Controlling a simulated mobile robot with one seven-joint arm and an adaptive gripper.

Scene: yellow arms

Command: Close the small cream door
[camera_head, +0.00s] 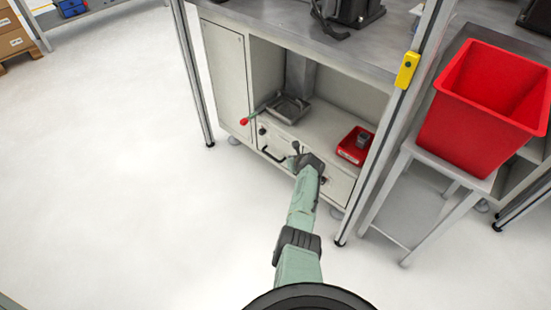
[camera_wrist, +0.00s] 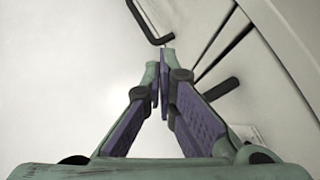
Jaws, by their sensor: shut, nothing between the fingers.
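A cream cabinet stands under the grey worktop in the head view. Low on its front are small cream door fronts; the left one (camera_head: 273,141) has a dark bar handle (camera_head: 273,155), and the right one (camera_head: 341,184) is partly hidden by my arm. My gripper (camera_head: 299,152) is in front of these fronts, and its fingertips are hard to make out there. In the wrist view my gripper (camera_wrist: 160,68) is shut and empty, its tips near a dark handle (camera_wrist: 150,28). Dark gaps show between the panels; I cannot tell how far any door stands open.
A tall cream panel (camera_head: 226,70) is at the cabinet's left. Metal posts stand either side. A large red bin (camera_head: 470,125) sits right. The floor at left is clear.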

